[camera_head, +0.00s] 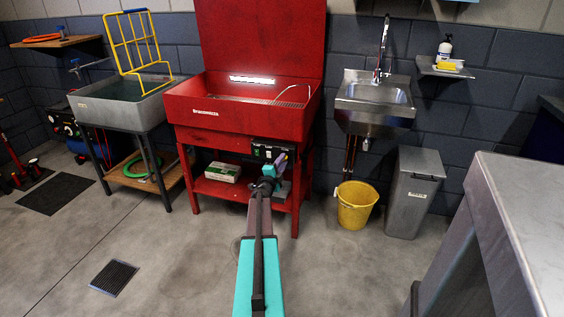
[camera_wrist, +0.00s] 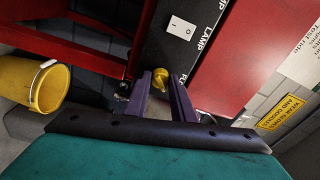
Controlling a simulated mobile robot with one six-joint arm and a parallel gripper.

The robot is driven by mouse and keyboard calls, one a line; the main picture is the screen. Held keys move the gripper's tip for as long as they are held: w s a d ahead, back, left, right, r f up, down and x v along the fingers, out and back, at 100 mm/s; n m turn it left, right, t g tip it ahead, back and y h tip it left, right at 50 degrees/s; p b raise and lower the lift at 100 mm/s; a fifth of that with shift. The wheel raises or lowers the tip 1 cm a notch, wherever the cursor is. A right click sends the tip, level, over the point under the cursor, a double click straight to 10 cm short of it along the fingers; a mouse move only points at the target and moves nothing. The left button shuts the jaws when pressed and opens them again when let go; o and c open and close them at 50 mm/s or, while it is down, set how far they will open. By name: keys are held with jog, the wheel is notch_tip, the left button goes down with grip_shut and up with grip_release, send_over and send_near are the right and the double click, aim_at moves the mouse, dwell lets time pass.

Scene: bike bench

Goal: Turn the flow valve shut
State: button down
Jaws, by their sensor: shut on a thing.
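The flow valve is a small yellow knob (camera_wrist: 161,79) on the black control panel (camera_wrist: 183,50) of the red parts washer. In the wrist view the purple fingers of my gripper (camera_wrist: 161,88) are on either side of the knob and shut on it. In the head view my gripper (camera_head: 277,165) reaches the black panel (camera_head: 270,151) on the front of the red washer (camera_head: 240,120). The knob is hidden there behind my gripper. The knob's turn angle cannot be told.
A white lamp switch (camera_wrist: 182,27) sits on the panel near the knob. A yellow bucket (camera_head: 355,205) and a grey bin (camera_head: 411,192) stand right of the washer. A grey worktop (camera_head: 530,210) is at the right. The floor left of my arm is mostly clear.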

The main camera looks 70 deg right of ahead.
jog(key=shift+s+f+n+t+p, duration=0.1)
jog(key=shift+n+t+p, duration=0.4)
jog(key=shift+n, duration=1.85)
jog(key=shift+n+t+p, duration=0.2)
jog(key=shift+n+p, duration=0.45)
jog(key=shift+n, duration=1.7)
jog(key=c, duration=1.5)
grip_release()
jog(key=shift+a, duration=0.1)
jog(key=shift+s+a+f, duration=0.15)
jog(key=shift+a+f, duration=0.1)
jog(key=shift+a, duration=2)
jog(key=shift+s+a+f, duration=0.1)
jog(key=shift+a+f, duration=0.1)
jog(key=shift+a, duration=2.1)
jog(key=shift+s+a+f, duration=0.15)
jog(key=shift+a+f, duration=0.1)
jog(key=shift+a, duration=2)
jog(key=shift+w, duration=0.1)
